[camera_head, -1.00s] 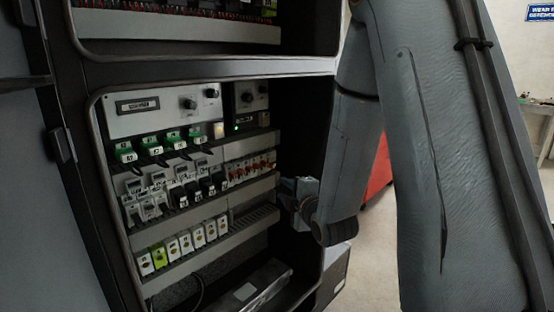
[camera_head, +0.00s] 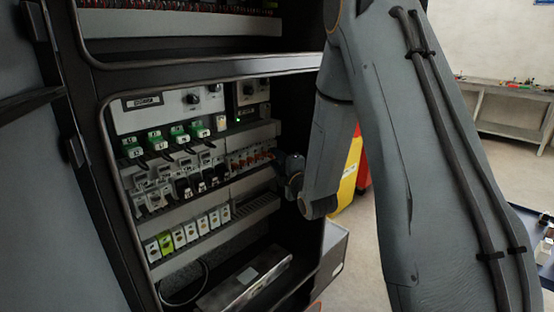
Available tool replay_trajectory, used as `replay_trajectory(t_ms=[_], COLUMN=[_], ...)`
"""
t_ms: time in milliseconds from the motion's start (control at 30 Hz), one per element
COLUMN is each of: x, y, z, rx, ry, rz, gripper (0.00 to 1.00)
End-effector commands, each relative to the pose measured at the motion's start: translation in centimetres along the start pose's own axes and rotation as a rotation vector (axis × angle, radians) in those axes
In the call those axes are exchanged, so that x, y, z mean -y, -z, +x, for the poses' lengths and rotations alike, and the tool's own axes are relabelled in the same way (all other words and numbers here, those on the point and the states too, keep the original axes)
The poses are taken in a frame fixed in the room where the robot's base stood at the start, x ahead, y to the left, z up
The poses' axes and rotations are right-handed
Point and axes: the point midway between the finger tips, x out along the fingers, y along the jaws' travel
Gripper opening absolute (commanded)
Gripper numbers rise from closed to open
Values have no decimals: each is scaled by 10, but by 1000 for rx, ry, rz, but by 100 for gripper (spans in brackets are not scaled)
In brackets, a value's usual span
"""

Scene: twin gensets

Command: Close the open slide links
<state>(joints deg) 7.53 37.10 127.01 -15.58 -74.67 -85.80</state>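A row of small terminals with orange-red parts (camera_head: 248,158) sits on the right of the middle rail in the open cabinet. These look like the slide links, but they are too small to tell which are open or shut. My gripper (camera_head: 282,163) is at the right end of this row, at about its height. Its fingers are dark, small and partly hidden by my wrist, so I cannot tell whether they are open or touching a link.
Green plug blocks (camera_head: 167,143) sit above and dark breakers (camera_head: 197,181) to the left. White and yellow-green terminals (camera_head: 188,232) line the lower rail. A yellow and red object (camera_head: 347,178) stands behind my arm.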

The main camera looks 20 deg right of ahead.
Motion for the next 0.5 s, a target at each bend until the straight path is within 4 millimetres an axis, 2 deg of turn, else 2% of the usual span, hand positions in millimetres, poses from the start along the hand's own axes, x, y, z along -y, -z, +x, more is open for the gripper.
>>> replay_trajectory(t_ms=[233, 400, 500], x=[0, 0, 0], y=[0, 0, 0], z=[1, 1, 1], rx=[0, 0, 0], ry=[0, 0, 0], rz=[0, 0, 0], gripper=[28, 0, 0])
